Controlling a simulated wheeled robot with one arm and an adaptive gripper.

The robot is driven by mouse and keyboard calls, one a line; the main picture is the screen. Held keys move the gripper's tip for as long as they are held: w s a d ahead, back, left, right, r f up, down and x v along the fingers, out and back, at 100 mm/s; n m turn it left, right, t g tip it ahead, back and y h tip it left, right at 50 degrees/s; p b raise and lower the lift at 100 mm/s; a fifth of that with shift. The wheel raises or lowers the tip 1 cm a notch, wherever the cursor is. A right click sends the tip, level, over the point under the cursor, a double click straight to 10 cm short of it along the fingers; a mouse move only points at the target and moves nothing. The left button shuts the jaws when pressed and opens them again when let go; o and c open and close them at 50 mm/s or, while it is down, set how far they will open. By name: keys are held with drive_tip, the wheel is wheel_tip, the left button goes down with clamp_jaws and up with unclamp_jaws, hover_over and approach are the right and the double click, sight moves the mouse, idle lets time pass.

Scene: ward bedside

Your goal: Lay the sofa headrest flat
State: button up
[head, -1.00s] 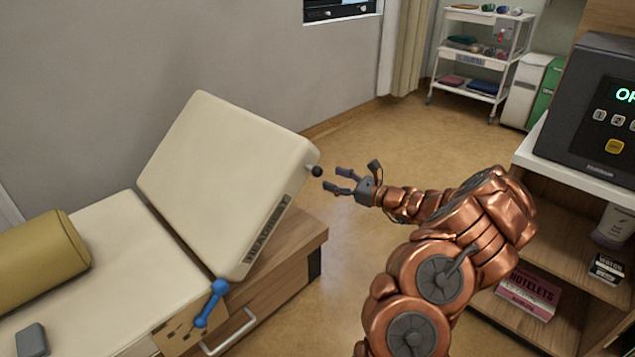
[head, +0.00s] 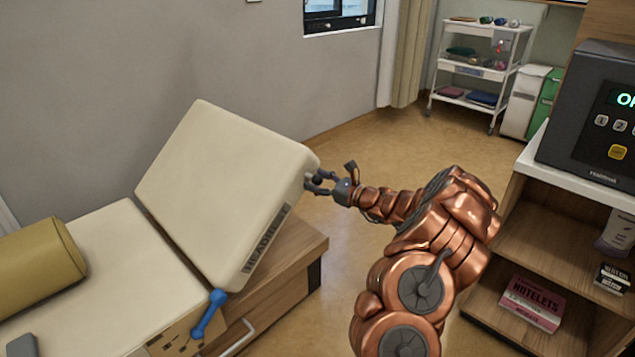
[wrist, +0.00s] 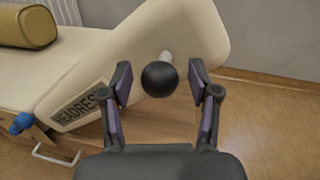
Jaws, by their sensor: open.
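The cream sofa headrest (head: 222,185) is tilted up at a steep angle, with a "HEADREST" label on its side edge. A black ball knob (wrist: 160,79) on a short pale stem sticks out of its side near the upper end. My gripper (head: 319,181) is at that knob. In the wrist view my gripper (wrist: 160,92) is open, with one finger on each side of the knob and visible gaps between. A blue lever (head: 208,314) is at the headrest's lower end, by the sofa's side, and also shows in the wrist view (wrist: 21,124).
The flat sofa seat (head: 120,262) carries a mustard bolster (head: 38,265) and a grey object (head: 21,346). A wooden drawer base (head: 290,275) lies below the headrest. Shelves with a dark machine (head: 590,120) stand right. Open floor lies behind my arm, towards a white trolley (head: 475,75).

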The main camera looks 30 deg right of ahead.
clamp_jaws()
idle(0.4)
